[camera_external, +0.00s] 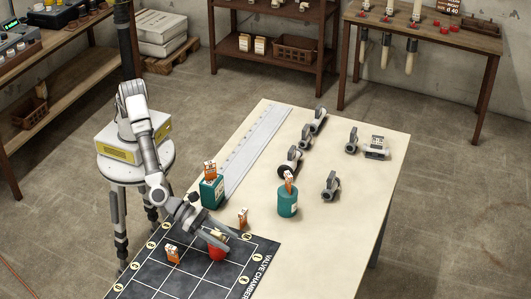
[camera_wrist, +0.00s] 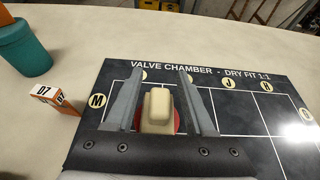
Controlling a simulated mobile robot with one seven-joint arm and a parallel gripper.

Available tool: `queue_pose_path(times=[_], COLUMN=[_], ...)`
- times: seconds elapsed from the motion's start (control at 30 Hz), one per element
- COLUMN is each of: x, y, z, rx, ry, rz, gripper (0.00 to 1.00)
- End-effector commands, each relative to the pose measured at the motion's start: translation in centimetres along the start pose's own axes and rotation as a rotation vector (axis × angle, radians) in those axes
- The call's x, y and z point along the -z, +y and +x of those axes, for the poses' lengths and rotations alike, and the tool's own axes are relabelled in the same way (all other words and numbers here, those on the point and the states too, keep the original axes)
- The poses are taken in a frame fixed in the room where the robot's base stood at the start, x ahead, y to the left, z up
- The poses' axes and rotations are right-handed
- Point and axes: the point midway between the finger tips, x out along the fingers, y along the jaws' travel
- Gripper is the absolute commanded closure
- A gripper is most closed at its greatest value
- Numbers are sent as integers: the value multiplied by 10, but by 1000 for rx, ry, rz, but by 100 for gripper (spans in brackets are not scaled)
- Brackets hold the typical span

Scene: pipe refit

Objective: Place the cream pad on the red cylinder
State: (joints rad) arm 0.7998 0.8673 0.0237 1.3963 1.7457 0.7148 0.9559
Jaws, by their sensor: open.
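The cream pad (camera_wrist: 158,106) is a rounded block in the middle of the wrist view. It sits over the red cylinder (camera_wrist: 177,121), whose red edge shows on the pad's right side. In the external view the red cylinder (camera_external: 216,253) stands on the dark board, with a bit of the cream pad (camera_external: 221,236) above it, partly covered by my gripper (camera_external: 219,241). My gripper (camera_wrist: 160,102) is open, with one finger on each side of the pad and a gap on both sides. The pad's underside is hidden.
The dark valve chamber board (camera_external: 160,277) lies under my gripper. Orange-and-white boxes (camera_external: 172,254) (camera_external: 242,218) stand near. Teal containers (camera_external: 212,192) (camera_external: 288,203) carry similar boxes. Grey pipe fittings (camera_external: 331,186) stand farther back; the table's (camera_external: 330,250) right side is clear.

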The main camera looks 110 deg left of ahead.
Motion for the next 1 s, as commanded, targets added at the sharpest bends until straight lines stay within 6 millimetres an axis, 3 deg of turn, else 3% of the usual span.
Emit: queue_pose_path(times=[0.13, 0.23, 0.7, 1.0], x=[-5, -4, -4, -3], y=[0, -1, -1, 0], z=[-2, -15, -107, -122], rx=[0, 2, 2, 0], ry=[0, 0, 0, 0], rz=[0, 1, -1, 0], gripper=[46, 46, 46, 46])
